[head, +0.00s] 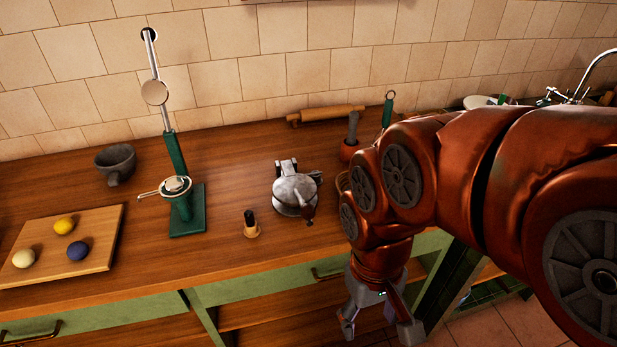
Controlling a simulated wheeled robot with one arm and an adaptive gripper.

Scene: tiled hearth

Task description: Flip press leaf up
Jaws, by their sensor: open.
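A round grey metal press (293,192) stands on the wooden counter near the middle of the view. Its round upper leaf lies down over the base, with a hinge block at the back and a dark reddish handle (308,210) pointing to the front right. My gripper (379,328) hangs at the lower right, in front of the counter edge and apart from the press. Its fingers are spread and nothing shows between them. My arm hides part of the counter to the right of the press.
A green lever press (187,222) with its lever raised stands left of the round press. A small dark-handled tool (250,224) stands between them. A board (98,262) with three balls and a grey cup (116,163) are at left. A rolling pin (326,115) lies behind.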

